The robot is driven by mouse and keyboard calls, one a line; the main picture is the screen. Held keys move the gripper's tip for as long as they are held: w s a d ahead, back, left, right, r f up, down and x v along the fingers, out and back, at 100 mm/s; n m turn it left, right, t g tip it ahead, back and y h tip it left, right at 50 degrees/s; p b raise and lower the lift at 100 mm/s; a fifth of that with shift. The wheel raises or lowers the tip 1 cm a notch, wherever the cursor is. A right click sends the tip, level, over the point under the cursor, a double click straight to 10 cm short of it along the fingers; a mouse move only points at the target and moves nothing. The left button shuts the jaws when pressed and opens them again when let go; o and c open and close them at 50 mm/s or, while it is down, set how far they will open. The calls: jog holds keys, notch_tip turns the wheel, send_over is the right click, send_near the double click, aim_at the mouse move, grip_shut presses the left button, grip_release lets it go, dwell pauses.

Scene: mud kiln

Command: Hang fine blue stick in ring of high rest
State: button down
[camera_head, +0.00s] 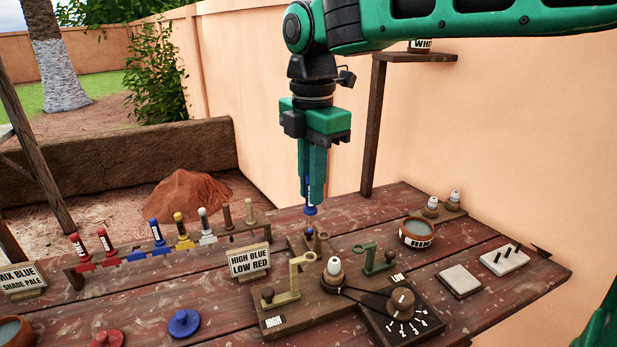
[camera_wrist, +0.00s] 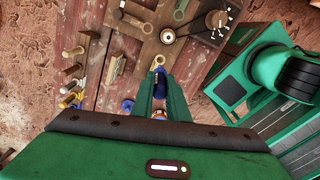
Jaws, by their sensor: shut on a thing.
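My gripper (camera_head: 311,180) is shut on a blue stick (camera_head: 310,208). The stick hangs upright below the fingertips, its flared blue end lowest and a pale label above. It also shows blue between the fingers in the wrist view (camera_wrist: 159,82). The high rest (camera_head: 284,296) is a pale yellow post and arm with a ring at its top, on the wooden board near the HIGH label (camera_head: 273,321). My gripper is above and behind it, clear of the ring. A green low rest (camera_head: 378,262) stands to the right, near the LOW label.
A dial (camera_head: 402,301) is at front right. A rack (camera_head: 160,250) of coloured sticks and a sign (camera_head: 249,262) stand left. A bowl (camera_head: 417,233) is behind right.

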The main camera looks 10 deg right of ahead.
aim_at(311, 209)
jog(key=shift+f, duration=2.7)
jog(key=shift+f, duration=0.1)
jog(key=shift+f, duration=2.75)
dwell(0.5)
jog(key=c, duration=1.2)
grip_release()
jog(key=shift+r, duration=3.75)
